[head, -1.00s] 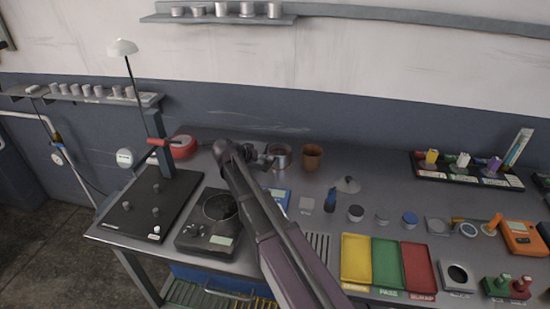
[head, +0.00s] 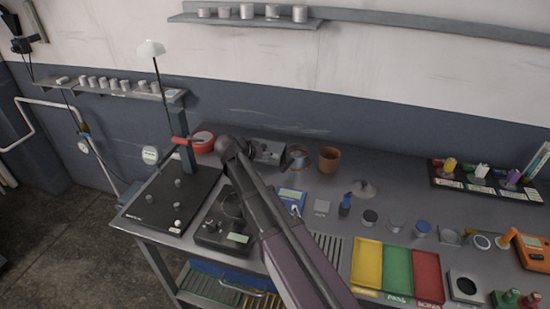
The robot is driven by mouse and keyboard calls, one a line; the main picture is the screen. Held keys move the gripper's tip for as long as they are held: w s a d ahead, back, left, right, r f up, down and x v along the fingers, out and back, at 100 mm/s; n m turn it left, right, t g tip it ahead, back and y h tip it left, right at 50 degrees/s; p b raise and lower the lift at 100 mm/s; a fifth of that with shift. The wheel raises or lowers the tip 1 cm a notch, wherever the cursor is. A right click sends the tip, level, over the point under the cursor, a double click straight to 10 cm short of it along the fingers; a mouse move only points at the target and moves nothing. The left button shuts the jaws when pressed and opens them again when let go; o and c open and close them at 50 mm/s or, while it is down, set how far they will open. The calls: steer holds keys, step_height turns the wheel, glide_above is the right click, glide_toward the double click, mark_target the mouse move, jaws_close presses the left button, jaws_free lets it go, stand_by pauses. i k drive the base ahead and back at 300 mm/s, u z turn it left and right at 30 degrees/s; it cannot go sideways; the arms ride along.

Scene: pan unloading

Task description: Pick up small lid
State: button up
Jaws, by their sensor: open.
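A small pale grey lid (head: 364,188), low and cone-shaped, appears to lie on the grey bench right of the brown pot. I cannot make out a knob clearly. My gripper (head: 287,155) is at the back of the bench, left of the lid and well apart from it, close to a metal cup. It is open. Its fingertips are small and partly blend with the cup, and I cannot tell whether they touch it. My arm crosses the middle of the view and hides part of the bench.
The metal cup (head: 299,158) and brown pot (head: 329,160) stand near the wall. A black scale (head: 222,238) is left of my arm. Yellow, green and red trays (head: 367,262) line the front.

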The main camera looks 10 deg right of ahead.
mark_target(361, 188)
steer(key=k, duration=1)
